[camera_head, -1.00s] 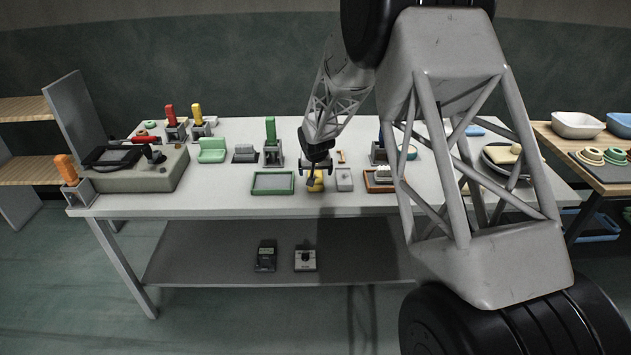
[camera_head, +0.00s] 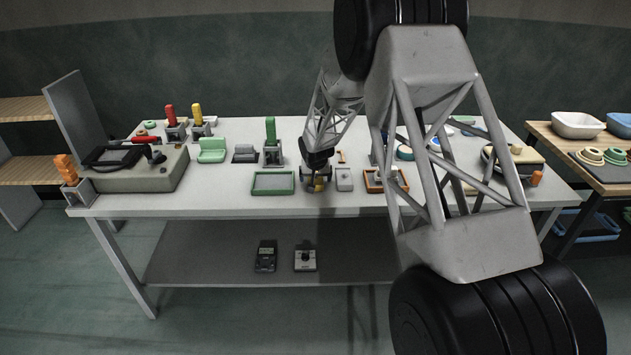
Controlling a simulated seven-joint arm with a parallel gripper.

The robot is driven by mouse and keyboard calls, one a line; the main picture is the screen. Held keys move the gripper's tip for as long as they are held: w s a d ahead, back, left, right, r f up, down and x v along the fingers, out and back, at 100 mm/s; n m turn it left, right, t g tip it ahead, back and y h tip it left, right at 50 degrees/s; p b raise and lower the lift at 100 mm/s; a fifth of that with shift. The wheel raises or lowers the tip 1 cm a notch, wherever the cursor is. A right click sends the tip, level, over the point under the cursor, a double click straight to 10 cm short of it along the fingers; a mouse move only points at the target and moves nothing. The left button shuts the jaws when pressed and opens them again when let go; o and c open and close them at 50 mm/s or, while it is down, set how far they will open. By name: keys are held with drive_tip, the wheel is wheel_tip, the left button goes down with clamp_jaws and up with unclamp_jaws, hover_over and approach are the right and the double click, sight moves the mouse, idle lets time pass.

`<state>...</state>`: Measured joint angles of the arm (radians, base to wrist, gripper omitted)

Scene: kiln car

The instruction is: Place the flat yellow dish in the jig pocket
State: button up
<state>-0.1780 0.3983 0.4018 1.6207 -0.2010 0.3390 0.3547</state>
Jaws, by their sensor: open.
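A small yellow thing (camera_head: 319,183) lies near the front edge of the table, just under my gripper (camera_head: 318,185). It is mostly hidden, so I cannot tell whether it is the flat yellow dish. My gripper is open and points down over it; I cannot tell whether the fingers touch it. No jig pocket can be made out for certain. A green-rimmed tray (camera_head: 272,192) lies left of my gripper, and an orange-brown frame (camera_head: 374,187) lies to its right, partly behind my arm.
A small grey block (camera_head: 344,180) lies close to the right of my gripper. A green-handled stand (camera_head: 271,145) rises behind the green tray. My arm hides much of the right side.

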sight(316, 179)
drive_tip(key=shift+f, duration=0.15)
drive_tip(key=shift+c, duration=0.4)
drive_tip(key=c, duration=1.2)
drive_tip(key=shift+r, duration=0.2)
drive_tip(key=shift+w+r, duration=0.1)
drive_tip(key=shift+r, duration=1.35)
drive_tip(key=shift+s+r, duration=0.25)
drive_tip(key=shift+s, duration=0.05)
drive_tip(key=s+d, duration=0.1)
drive_tip(key=s, duration=0.4)
drive_tip(key=s+r, duration=0.1)
drive_tip(key=s, duration=0.4)
drive_tip(key=s+d, duration=0.1)
drive_tip(key=s, duration=0.4)
drive_tip(key=shift+s+d+r, duration=0.1)
drive_tip(key=shift+d+r, duration=0.05)
drive_tip(key=shift+d, duration=0.15)
